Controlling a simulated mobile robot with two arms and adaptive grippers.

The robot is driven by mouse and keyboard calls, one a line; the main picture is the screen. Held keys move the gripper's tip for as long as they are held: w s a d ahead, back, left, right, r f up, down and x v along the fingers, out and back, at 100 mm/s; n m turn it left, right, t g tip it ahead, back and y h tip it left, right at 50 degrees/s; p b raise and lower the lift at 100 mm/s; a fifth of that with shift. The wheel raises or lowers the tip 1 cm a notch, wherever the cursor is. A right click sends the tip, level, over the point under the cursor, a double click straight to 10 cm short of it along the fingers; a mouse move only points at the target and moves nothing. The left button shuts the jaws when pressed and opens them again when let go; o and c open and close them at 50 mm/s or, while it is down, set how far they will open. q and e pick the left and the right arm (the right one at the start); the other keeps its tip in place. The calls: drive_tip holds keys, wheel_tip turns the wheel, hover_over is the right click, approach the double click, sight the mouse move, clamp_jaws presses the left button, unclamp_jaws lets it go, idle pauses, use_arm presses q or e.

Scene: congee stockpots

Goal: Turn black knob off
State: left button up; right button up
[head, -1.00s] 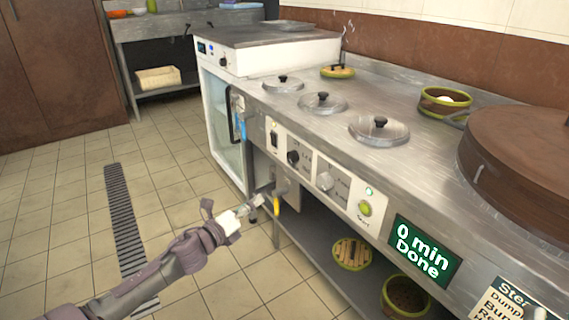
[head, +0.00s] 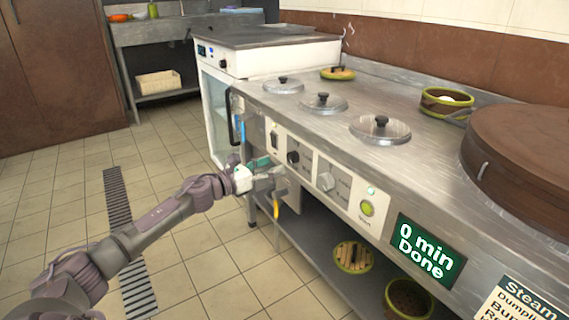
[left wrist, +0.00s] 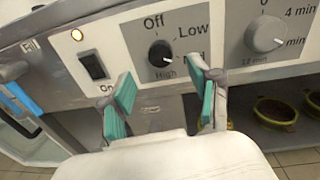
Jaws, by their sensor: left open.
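The black knob (head: 293,157) sits on the front control panel of the steel counter in the head view. In the left wrist view the black knob (left wrist: 160,53) is ringed by the labels Off, Low and High, and its white mark points right, toward a label partly hidden by a fingertip. My left gripper (head: 272,168) is in front of the panel, just below and left of the knob. In the left wrist view the left gripper (left wrist: 163,100) is open, its teal pads either side of and below the knob, with nothing between them. My right gripper does not show.
A light timer knob (head: 326,181) is right of the black knob, and a rocker switch (left wrist: 92,66) is left of it. A green display (head: 427,249) reads "0 min Done". Lidded pots (head: 323,104) are set in the counter above. A shelf with baskets (head: 353,256) is below.

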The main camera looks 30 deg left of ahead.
sight(289, 159)
use_arm(q)
drive_tip(key=shift+x, duration=2.6)
drive_tip(key=shift+c, duration=0.2)
drive_tip(key=c, duration=1.1)
